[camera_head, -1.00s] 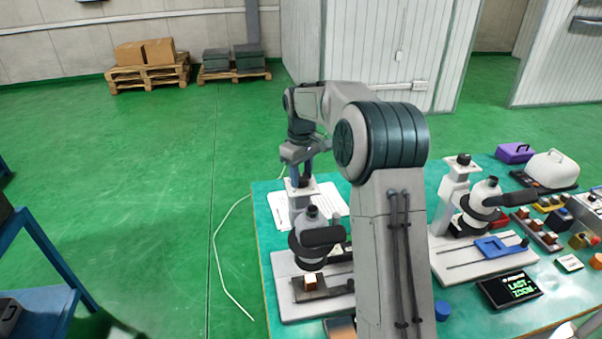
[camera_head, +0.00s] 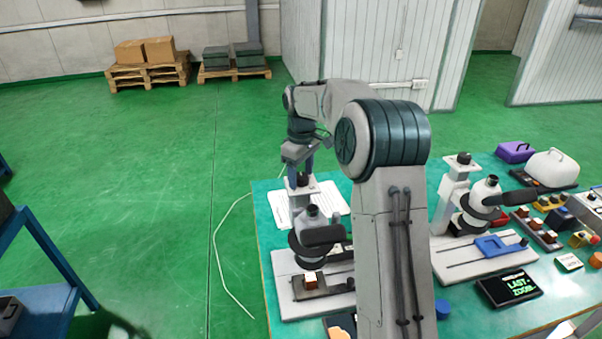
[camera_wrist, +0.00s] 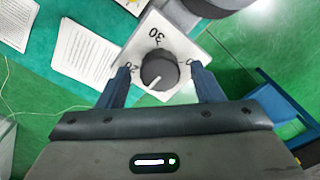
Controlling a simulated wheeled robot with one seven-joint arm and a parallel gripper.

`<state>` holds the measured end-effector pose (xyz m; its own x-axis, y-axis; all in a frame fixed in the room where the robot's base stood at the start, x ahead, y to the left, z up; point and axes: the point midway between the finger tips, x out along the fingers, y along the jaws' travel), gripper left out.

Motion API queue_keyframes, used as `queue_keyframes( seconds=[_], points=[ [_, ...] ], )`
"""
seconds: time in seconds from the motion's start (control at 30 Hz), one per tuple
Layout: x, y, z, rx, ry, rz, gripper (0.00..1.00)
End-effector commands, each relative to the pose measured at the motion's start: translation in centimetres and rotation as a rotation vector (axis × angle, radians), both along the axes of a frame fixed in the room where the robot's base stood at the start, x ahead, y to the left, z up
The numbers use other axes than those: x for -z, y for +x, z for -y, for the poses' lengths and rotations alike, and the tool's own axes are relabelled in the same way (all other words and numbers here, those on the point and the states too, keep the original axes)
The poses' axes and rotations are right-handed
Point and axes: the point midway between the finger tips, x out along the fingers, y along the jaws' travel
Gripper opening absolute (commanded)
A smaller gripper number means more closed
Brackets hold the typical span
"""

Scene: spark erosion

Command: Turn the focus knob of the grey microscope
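A light grey microscope (camera_head: 312,218) stands at the left end of the teal table, partly hidden by my arm. Its black round focus knob (camera_head: 303,180) is on top of its column. In the wrist view the knob (camera_wrist: 159,70) has a white pointer line and sits on a pale plate (camera_wrist: 158,38) marked "30" and other partly covered figures. My gripper (camera_wrist: 160,70) is open, with one dark blue finger on each side of the knob and a visible gap on both sides. In the head view my gripper (camera_head: 300,165) is just above the knob.
White printed sheets (camera_wrist: 90,55) lie beside the microscope. A second pale microscope (camera_head: 455,190) with a blue frame (camera_head: 492,246) stands to the right. A dark "LAST ZOOM" display (camera_head: 508,288) and several small parts crowd the table's right side.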

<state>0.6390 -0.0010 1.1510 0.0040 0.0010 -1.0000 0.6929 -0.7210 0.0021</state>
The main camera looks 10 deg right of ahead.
Motion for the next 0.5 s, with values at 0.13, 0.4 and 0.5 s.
queue_keyframes(
  seconds=[0.13,0.4,0.5],
  points=[
    [0.1,0.0,0.0,0.001,-0.001,-0.002,0.59],
    [-1.2,0.0,0.1,0.002,-0.001,0.000,0.59],
    [-3.0,0.0,0.1,0.002,-0.001,0.002,0.59]
  ],
)
